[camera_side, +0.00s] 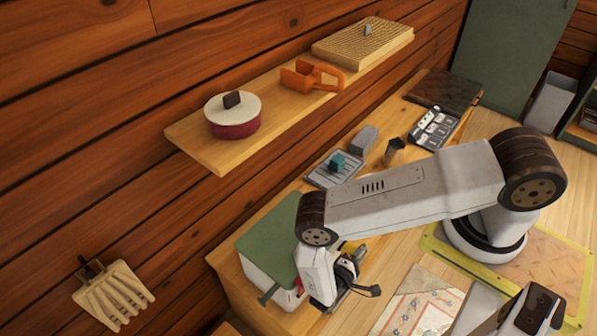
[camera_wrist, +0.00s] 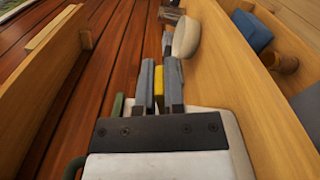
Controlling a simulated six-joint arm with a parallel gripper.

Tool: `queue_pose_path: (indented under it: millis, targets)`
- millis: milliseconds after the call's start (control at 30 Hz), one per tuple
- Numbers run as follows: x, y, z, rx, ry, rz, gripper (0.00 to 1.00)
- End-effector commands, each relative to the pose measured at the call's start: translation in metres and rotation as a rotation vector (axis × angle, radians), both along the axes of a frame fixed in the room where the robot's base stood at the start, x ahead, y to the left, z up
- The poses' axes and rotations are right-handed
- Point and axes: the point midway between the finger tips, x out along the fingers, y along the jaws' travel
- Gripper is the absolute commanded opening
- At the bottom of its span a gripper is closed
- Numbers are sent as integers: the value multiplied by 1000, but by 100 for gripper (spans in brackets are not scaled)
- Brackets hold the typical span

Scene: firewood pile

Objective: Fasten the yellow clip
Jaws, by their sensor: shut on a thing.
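The yellow clip (camera_wrist: 159,85) shows as a narrow yellow piece between the two grey fingers of my gripper (camera_wrist: 160,76) in the wrist view. My gripper is shut on it. In the side view a small yellow patch (camera_side: 348,247) shows beside my wrist, at the right side of a pale box with a green lid (camera_side: 268,235). My arm covers part of the box and most of the clip there. I cannot tell whether the clip is fastened. A red piece (camera_side: 299,284) and a green piece (camera_side: 269,297) show at the box's near side.
A wall shelf (camera_side: 195,143) above the bench holds a lidded red pot (camera_side: 233,118), an orange tool (camera_side: 312,77) and a woven board (camera_side: 362,43). A grey tray (camera_side: 331,174) lies behind my arm. A patterned paper (camera_side: 425,308) lies to the right of the box.

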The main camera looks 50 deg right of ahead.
Motion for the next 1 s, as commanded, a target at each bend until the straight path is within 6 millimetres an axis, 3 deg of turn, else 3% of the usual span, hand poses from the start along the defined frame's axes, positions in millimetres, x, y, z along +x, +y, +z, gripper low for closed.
queue_pose_path:
  millis: [500, 867, 900, 1000]
  targets:
    - [8, 1, 15, 3, 248, 2, 0]
    - [9, 1, 16, 3, 271, 2, 0]
    - [9, 1, 16, 3, 270, 2, 18]
    - [9, 1, 16, 2, 270, 2, 47]
